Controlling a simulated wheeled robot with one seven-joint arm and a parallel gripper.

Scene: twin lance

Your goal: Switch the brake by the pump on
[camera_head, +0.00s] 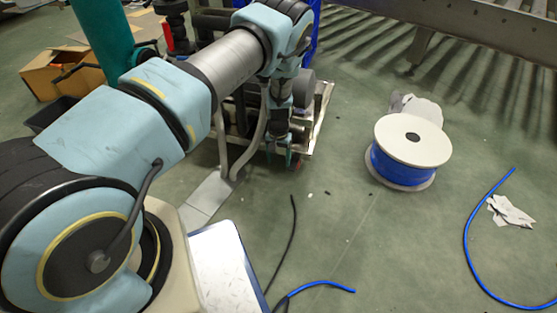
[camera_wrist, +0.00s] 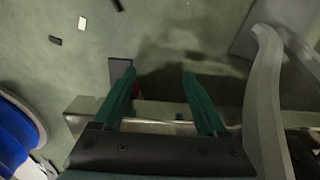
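A low metal-edged cart (camera_head: 316,127) carries dark machinery, perhaps the pump, mostly hidden behind my arm. A small red part (camera_head: 297,164) shows low at the cart's near corner. It may be the brake, but it is too small to tell. My gripper (camera_head: 283,160) hangs pointing down at this corner, close to the red part. In the wrist view, its two green fingers (camera_wrist: 158,76) are spread apart with nothing held between them. The cart's metal edge (camera_wrist: 155,109) crosses below the fingertips, and a bit of red (camera_wrist: 136,90) shows beside the left finger.
A grey bent tube or frame (camera_wrist: 265,90) stands right of the fingers. A blue cable spool (camera_head: 412,150) stands to the right. Loose blue cable (camera_head: 470,240), a dark cable (camera_head: 290,240) and scraps lie on the floor. Cardboard boxes (camera_head: 55,72) are back left.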

